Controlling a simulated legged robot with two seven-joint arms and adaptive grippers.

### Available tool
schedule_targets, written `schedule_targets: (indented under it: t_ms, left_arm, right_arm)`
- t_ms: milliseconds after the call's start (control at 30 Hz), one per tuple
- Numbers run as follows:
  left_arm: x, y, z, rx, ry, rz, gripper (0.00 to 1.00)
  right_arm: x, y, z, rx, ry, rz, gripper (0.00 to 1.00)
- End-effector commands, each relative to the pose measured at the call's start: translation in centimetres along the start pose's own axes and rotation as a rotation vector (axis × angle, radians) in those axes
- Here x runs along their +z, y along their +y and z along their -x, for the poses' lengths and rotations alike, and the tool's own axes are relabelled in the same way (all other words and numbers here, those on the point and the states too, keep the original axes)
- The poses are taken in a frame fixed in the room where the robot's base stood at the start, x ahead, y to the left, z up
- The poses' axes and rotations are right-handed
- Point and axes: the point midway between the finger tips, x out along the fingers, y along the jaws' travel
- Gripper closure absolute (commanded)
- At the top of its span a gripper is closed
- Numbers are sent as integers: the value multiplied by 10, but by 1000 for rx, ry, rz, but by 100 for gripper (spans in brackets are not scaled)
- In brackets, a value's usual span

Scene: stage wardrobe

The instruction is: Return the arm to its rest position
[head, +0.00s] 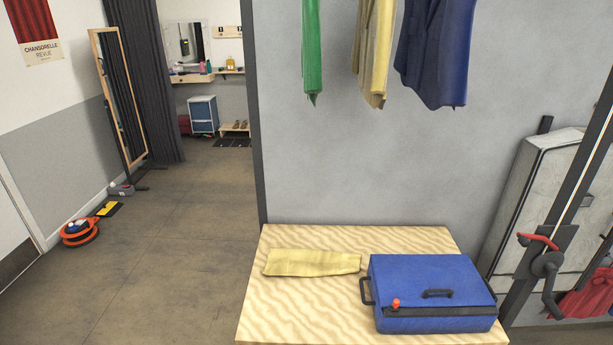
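Neither of my arms nor grippers shows in the head view. A wooden table (285,315) stands in front of me at the bottom of the picture. A closed blue case (420,275) with dark handles and a small red-orange piece on its front lies on the table's right part. A folded pale yellow cloth (312,263) lies flat to the left of the case, apart from it.
Green (313,50), yellow (376,50) and blue garments (434,50) hang above the table. A metal frame with a crank (547,264) stands at right. An orange cable reel (79,233) and a leaning mirror (119,95) are at left. The floor between is clear.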

Motion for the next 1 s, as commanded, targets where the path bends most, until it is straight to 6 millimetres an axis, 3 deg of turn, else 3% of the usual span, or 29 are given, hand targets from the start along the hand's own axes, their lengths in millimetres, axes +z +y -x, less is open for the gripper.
schedule_targets:
  t_ms: [33,167,1000]
  left_arm:
    - [2,0,-1,0,-6,0,69]
    - [2,0,-2,0,-7,0,100]
    - [2,-1,-1,-1,-4,-1,100]
  right_arm:
    - [2,0,-1,0,-7,-1,69]
    - [3,0,-2,0,-7,-1,100]
    - [2,0,-2,1,-5,-1,100]
